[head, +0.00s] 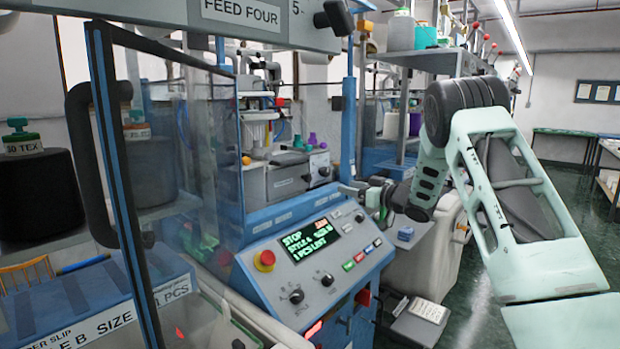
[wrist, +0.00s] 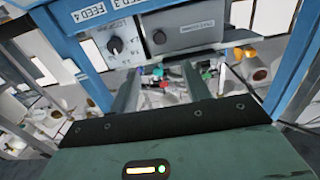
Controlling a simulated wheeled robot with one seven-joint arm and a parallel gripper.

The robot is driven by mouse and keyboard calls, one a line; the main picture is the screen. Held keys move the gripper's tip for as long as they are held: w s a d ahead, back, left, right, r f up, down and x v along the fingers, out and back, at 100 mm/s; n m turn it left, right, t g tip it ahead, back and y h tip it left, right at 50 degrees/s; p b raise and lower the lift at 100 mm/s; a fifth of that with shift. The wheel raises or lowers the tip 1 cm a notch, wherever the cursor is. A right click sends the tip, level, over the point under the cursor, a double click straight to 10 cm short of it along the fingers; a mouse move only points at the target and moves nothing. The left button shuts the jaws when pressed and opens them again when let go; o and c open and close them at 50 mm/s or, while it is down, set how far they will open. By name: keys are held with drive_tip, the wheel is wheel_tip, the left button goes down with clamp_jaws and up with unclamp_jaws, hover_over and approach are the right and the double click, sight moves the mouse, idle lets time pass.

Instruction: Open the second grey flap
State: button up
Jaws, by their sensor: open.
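My gripper (wrist: 160,78) shows in the wrist view as two dark fingers, apart, with nothing gripped between them. A grey panel with a black knob (wrist: 116,45) is beyond the left finger, and a second grey panel with a knob and a label (wrist: 185,32) is beyond the right one. I cannot tell for certain which part is the second grey flap. In the head view, my arm reaches in from the right, with its end beside a grey box with knobs (head: 290,175). The gripper is small and partly hidden there.
A blue-framed clear door (head: 170,140) stands in the left foreground. A sloped control panel (head: 318,250) with a lit display and a red button (head: 264,261) lies below the arm's end. Blue posts (wrist: 295,60) flank the wrist view. Open floor (head: 475,265) shows at right.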

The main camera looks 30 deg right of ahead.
sight(310, 178)
drive_tip(key=p+x, duration=0.4)
drive_tip(key=x, duration=1.1)
clamp_jaws()
drive_tip(key=shift+f, duration=0.1)
drive_tip(key=shift+s, duration=0.15)
